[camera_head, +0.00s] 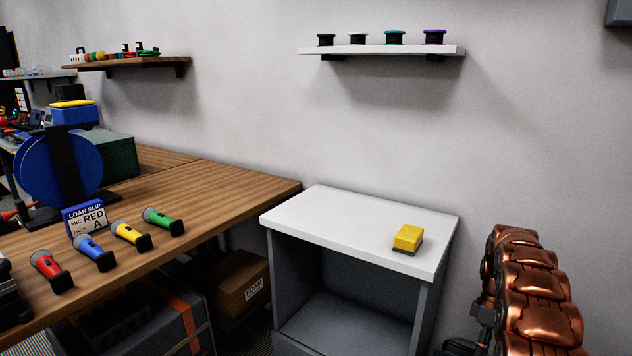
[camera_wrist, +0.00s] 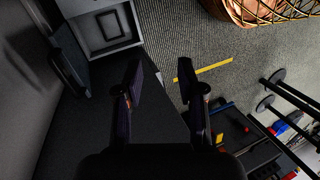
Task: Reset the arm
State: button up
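My gripper (camera_wrist: 159,85) shows in the wrist view with its two dark fingers apart and nothing between them. It hangs over the carpeted floor (camera_wrist: 205,50), away from the tables. In the head view my copper-coloured arm links (camera_head: 535,290) are folded at the lower right. The gripper itself is not visible in the head view.
A white-topped cabinet (camera_head: 320,215) with a yellow block (camera_head: 408,238) stands left of my arm. In the wrist view a wicker basket (camera_wrist: 265,10) and black stand legs (camera_wrist: 292,95) are at the right.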

jog(key=s+a+r+m+h, duration=0.1)
jog(key=s+a+r+m, duration=0.1)
jog(key=s+a+r, duration=0.55)
jog(key=s+a+r+m, duration=0.3)
jog(key=s+a+r, duration=0.2)
jog(key=a+r, duration=0.45)
jog(key=s+a+m, duration=0.2)
jog(key=s+a, duration=0.4)
jog(key=s, duration=0.6)
jog(key=s+a+m, duration=0.2)
jog(key=s+a, duration=0.4)
jog(key=s, duration=0.6)
notch_tip(320, 180, up, 25)
jog(key=s+t+p, duration=0.1)
jog(key=p, duration=2.3)
jog(key=shift+a+t+h+p, duration=0.25)
jog(key=shift+t+h+p, duration=0.05)
jog(key=shift+h+p, duration=0.1)
jog(key=shift+d, duration=0.15)
